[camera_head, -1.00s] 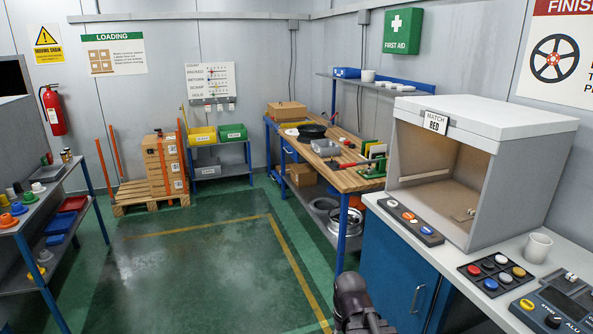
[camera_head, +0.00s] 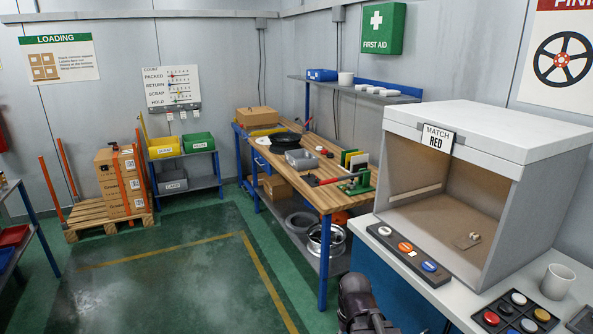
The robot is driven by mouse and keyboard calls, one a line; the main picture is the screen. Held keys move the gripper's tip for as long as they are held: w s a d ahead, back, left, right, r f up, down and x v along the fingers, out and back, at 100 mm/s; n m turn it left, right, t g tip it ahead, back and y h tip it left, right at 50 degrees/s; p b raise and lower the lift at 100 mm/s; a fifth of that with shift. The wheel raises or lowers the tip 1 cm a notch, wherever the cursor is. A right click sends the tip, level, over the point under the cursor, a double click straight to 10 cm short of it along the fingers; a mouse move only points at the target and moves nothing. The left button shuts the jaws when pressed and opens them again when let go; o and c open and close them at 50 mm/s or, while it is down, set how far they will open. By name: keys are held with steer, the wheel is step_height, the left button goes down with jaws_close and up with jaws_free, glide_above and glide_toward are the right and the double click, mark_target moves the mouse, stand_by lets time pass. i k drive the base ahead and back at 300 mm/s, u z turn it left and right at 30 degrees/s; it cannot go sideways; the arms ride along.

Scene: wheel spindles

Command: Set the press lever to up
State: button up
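The press (camera_head: 357,184) is a small green fixture at the near right end of the wooden workbench. Its red lever (camera_head: 328,180) lies close to horizontal across the bench, with its darker grip end toward the left. At this distance the lever's exact angle and its pivot are hard to make out. A dark part of my own arm shows at the bottom centre, well in front of the bench and apart from the press. No gripper fingers can be made out.
A white inspection booth (camera_head: 487,132) and button panel (camera_head: 408,250) stand right. The green floor (camera_head: 185,275) left of the bench is open.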

mark_target(351, 176)
steer(key=z, duration=0.15)
steer(key=i, duration=0.95)
steer(key=z, duration=0.1)
steer(key=k, duration=1.3)
steer(key=u, duration=0.65)
steer(key=i, duration=1.2)
steer(key=u, duration=0.3)
